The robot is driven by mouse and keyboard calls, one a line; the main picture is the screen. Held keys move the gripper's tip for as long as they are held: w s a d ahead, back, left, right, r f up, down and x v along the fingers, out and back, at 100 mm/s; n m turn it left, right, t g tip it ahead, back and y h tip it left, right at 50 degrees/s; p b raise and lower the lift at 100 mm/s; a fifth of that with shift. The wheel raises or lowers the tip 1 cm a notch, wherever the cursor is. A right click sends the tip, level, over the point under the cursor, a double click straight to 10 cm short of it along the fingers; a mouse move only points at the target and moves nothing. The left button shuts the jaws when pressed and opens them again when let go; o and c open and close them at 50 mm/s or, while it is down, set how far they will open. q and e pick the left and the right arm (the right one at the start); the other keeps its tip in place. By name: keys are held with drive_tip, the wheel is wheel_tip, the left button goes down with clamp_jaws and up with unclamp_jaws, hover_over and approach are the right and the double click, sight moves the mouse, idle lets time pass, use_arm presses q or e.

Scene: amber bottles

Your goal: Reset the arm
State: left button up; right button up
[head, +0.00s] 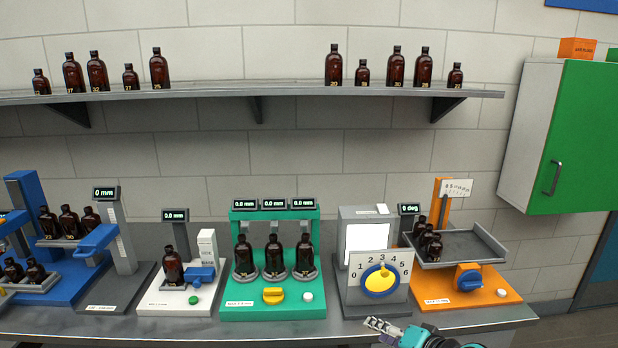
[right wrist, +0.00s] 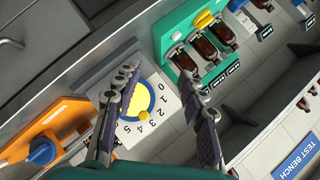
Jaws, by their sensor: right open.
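My right gripper (head: 383,328) is at the bottom of the head view, in front of the bench edge and below the dial station. In the right wrist view its two fingers (right wrist: 160,84) are spread apart with nothing between them. The dial station (head: 374,274), with a yellow and blue knob (head: 381,280), lies beyond the fingertips; the dial also shows in the right wrist view (right wrist: 140,100), partly hidden by one finger. My left gripper is not in view.
The bench (head: 330,331) carries a green station (head: 274,300) with three amber bottles, a white station (head: 178,302) with one, and an orange station (head: 478,296) with a tray. More bottles stand on the wall shelf (head: 210,95). A green-doored cabinet (head: 580,140) hangs right.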

drive_tip(key=s+f+n+g+h, duration=0.1)
drive_tip(key=s+f+n+h, duration=0.1)
drive_tip(key=s, duration=0.7)
drive_tip(key=s+f+n+g+h, duration=0.2)
drive_tip(key=s+f+n+h, duration=0.1)
drive_tip(key=s, duration=0.6)
drive_tip(key=shift+s+n+h, duration=0.25)
drive_tip(key=shift+n+h, duration=0.25)
drive_tip(key=shift+w+d, duration=0.1)
drive_tip(key=shift+d, duration=0.1)
